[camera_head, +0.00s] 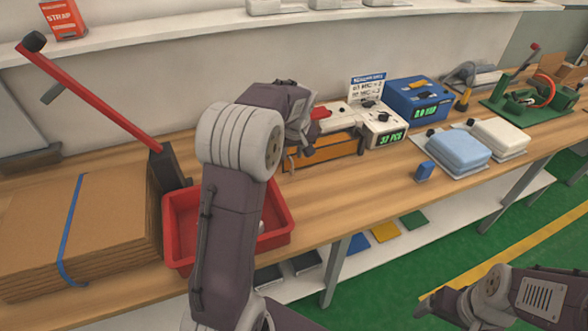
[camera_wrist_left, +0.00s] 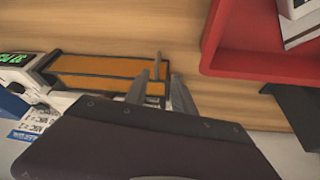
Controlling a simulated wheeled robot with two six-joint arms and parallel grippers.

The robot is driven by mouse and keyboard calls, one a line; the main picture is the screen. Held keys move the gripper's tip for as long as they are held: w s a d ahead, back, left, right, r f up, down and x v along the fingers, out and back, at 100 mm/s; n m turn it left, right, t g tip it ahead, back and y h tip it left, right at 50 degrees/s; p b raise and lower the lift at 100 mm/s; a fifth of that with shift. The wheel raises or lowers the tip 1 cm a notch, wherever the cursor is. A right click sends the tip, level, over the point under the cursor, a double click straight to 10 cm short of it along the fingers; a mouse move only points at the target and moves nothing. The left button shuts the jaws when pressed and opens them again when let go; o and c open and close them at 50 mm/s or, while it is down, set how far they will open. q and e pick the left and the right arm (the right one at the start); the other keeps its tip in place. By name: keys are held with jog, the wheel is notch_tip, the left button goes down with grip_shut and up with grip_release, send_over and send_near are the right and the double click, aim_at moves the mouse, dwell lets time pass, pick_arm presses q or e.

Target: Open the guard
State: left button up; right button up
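The guard appears to be the orange panel in a dark frame (camera_head: 328,149) on the front of the white machine with the "37 PCS" display. It also shows in the left wrist view (camera_wrist_left: 95,66), lying flat with a small upright peg-like handle (camera_wrist_left: 156,66) near its end. My left gripper (camera_head: 297,153) is at the left end of the panel, partly hidden by its own wrist. In the left wrist view its two fingers (camera_wrist_left: 158,90) are apart, with the handle in line with the gap between them. Contact cannot be told. Only part of my right arm shows, at lower right.
A red bin (camera_head: 180,232) stands close to my left arm, beside stacked cardboard (camera_head: 75,230) and a red-handled lever (camera_head: 95,100). A blue device (camera_head: 415,97) stands right of the machine. Blue and white folded pads (camera_head: 458,148) lie farther right. The bench's front strip is mostly clear.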

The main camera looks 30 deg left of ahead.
aim_at(292, 163)
pick_arm(q)
jog(key=x, duration=0.8)
jog(key=shift+w+d+f+b, duration=0.15)
jog(key=shift+w+f+b, duration=0.1)
jog(key=shift+f+b, duration=0.05)
jog(key=shift+w+d+f, duration=0.1)
jog(key=shift+w+f, duration=0.05)
grip_shut()
dwell(0.8)
